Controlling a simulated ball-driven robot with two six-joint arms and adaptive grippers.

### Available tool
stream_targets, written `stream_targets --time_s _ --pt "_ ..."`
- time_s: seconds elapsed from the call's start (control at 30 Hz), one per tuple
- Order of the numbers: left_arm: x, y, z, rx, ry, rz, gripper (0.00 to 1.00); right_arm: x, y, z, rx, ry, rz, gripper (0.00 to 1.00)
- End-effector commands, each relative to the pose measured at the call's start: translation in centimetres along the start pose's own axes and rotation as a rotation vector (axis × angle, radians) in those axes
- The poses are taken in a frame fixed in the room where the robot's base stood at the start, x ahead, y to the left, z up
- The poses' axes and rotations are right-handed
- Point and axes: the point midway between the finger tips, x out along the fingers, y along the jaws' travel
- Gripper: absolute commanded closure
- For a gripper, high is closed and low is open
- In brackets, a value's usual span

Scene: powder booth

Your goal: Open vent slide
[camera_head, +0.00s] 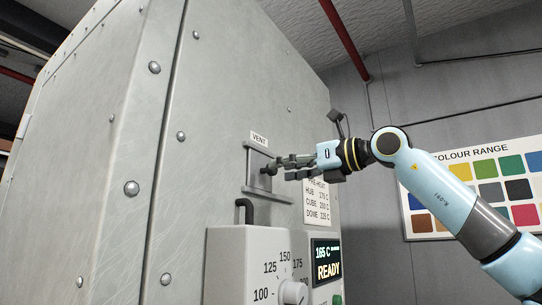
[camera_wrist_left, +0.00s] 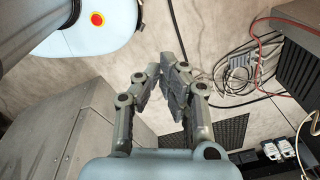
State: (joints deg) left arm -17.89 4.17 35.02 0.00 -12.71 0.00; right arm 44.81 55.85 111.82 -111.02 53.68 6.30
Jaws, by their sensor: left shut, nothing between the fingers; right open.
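The vent slide (camera_head: 256,172) is a grey framed plate on the oven's side wall, under a white label reading VENT. A small dark knob (camera_head: 266,170) sticks out from it. My right gripper (camera_head: 277,168) is open, its fingers level with the knob and reaching to it from the right. I cannot tell whether the fingers touch the knob. My left gripper (camera_wrist_left: 162,75) shows in the left wrist view, shut and empty above the floor, away from the vent.
A control box (camera_head: 247,262) with a dial and a READY display (camera_head: 327,261) stands out below the vent. A pre-heat notice (camera_head: 317,203) hangs right of the vent. Cables (camera_wrist_left: 245,75) lie on the floor in the left wrist view, with a grey cabinet (camera_wrist_left: 75,130) at left.

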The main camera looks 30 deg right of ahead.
Motion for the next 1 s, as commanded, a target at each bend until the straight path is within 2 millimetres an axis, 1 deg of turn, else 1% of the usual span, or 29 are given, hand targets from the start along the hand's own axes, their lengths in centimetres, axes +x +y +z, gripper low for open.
stream_targets --time_s 0.03,0.2,0.27,0.4,0.67,1.0 --pt "-1.0 -0.2 -0.6 0.0 0.008 -0.001 1.0 0.9 0.1 0.5 0.006 -0.002 0.004 0.5" --pt "-2.2 -0.6 -2.6 0.001 0.036 -0.005 1.0 3.0 0.1 0.3 0.003 -0.001 0.002 0.5" --pt "-2.4 -0.7 -2.9 0.001 0.041 -0.006 1.0 3.4 0.1 0.2 0.003 0.0 0.002 0.5" --pt "-2.6 -0.8 -2.7 0.001 0.037 -0.007 1.0 4.0 0.1 0.0 0.001 0.002 0.0 0.5" --pt "-2.5 -0.8 -1.7 0.002 0.022 -0.007 1.0 4.1 0.0 -0.1 0.0 0.002 0.0 0.5" --pt "-2.5 -0.8 -1.6 0.002 0.02 -0.007 1.0 4.1 0.0 -0.1 0.0 0.002 0.0 0.94"
